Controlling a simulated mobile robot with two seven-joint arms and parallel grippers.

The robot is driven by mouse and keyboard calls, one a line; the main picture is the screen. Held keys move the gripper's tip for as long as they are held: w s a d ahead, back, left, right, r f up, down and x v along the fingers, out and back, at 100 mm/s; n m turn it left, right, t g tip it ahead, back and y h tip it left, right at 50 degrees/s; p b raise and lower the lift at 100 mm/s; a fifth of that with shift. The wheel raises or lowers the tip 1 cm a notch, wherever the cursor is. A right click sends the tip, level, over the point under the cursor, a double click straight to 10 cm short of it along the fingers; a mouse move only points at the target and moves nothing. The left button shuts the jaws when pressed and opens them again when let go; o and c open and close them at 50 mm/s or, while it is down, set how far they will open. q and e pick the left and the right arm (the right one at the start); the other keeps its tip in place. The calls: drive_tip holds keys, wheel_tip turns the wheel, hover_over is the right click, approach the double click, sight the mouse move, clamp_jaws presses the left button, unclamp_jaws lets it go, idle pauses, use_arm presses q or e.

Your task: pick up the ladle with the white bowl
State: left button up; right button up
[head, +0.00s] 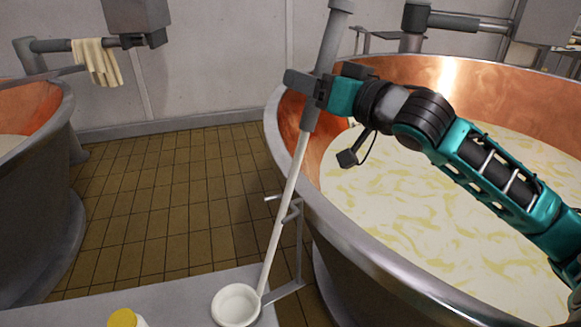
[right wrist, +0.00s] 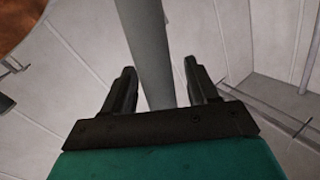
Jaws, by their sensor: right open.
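The ladle has a white bowl (head: 236,306) low in the head view, resting on or just over a grey bench top; I cannot tell which. Its long white shaft (head: 284,208) leans up and right to a thick grey handle (head: 329,48). My right gripper (head: 302,84) is at the lower part of this grey handle. In the right wrist view the grey handle (right wrist: 152,52) runs between the two open fingers (right wrist: 158,80), with gaps on both sides. The handle is partly hidden by the gripper in the head view. My left gripper is not in view.
A large copper vat (head: 349,237) of pale yellowish liquid stands right of the ladle, beneath my right arm. Another vat (head: 42,185) is at the left. A yellow-capped container (head: 123,318) stands by the bowl on the grey bench (head: 180,302). Tiled floor (head: 165,190) lies clear between the vats.

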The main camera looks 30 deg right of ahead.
drive_tip(key=shift+w, duration=0.3)
drive_tip(key=shift+c, duration=0.3)
clamp_jaws()
